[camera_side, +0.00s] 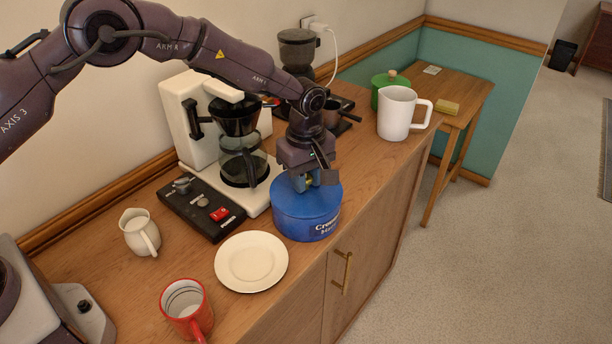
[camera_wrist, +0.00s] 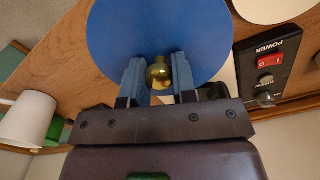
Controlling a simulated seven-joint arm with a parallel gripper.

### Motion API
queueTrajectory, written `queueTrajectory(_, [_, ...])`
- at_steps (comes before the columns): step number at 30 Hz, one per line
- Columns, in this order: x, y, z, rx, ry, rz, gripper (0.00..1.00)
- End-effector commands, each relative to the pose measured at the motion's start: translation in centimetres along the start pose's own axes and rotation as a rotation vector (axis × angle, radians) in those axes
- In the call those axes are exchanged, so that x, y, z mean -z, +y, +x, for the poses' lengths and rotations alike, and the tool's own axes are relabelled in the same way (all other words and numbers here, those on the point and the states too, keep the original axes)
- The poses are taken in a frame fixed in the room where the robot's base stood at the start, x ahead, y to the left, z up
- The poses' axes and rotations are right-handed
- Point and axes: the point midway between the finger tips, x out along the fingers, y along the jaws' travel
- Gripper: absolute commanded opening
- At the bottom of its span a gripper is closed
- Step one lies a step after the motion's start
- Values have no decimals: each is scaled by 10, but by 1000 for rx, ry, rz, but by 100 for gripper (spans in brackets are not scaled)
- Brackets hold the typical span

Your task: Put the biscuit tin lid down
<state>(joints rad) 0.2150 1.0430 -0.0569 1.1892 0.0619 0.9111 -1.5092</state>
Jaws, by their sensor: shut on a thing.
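The round blue biscuit tin (camera_side: 305,218) stands on the wooden counter in the side view, with pale lettering low on its front. Its blue lid (camera_side: 283,188) is at the top of the tin; I cannot tell whether it rests fully on the rim. In the wrist view the lid (camera_wrist: 155,30) fills the upper middle as a flat blue disc with a brass knob (camera_wrist: 158,73). My gripper (camera_side: 309,182) points down over the lid. Its two blue-grey fingers (camera_wrist: 158,80) are shut on the knob. The tin's inside is hidden.
A coffee maker (camera_side: 197,130) and a black control panel (camera_side: 202,207) stand left of the tin. A white plate (camera_side: 251,262), red mug (camera_side: 187,309) and small creamer (camera_side: 140,232) are nearer. A white pitcher (camera_side: 396,113) stands behind right. The counter's front edge is close.

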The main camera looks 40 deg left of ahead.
Motion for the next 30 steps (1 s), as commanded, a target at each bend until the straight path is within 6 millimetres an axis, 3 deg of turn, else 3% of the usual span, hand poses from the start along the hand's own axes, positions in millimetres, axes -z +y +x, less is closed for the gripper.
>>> queueTrajectory(10, [0, 0, 4, 0, 1, 1, 3])
queueTrajectory(11, [0, 0, 4, -1, 1, 1, 30])
queueTrajectory(14, [0, 0, 4, 0, 0, 1, 51])
queueTrajectory(25, [1, 0, 2, -1, 0, -1, 51])
queueTrajectory(30, [-1, 1, -28, -5, 1, 1, 51])
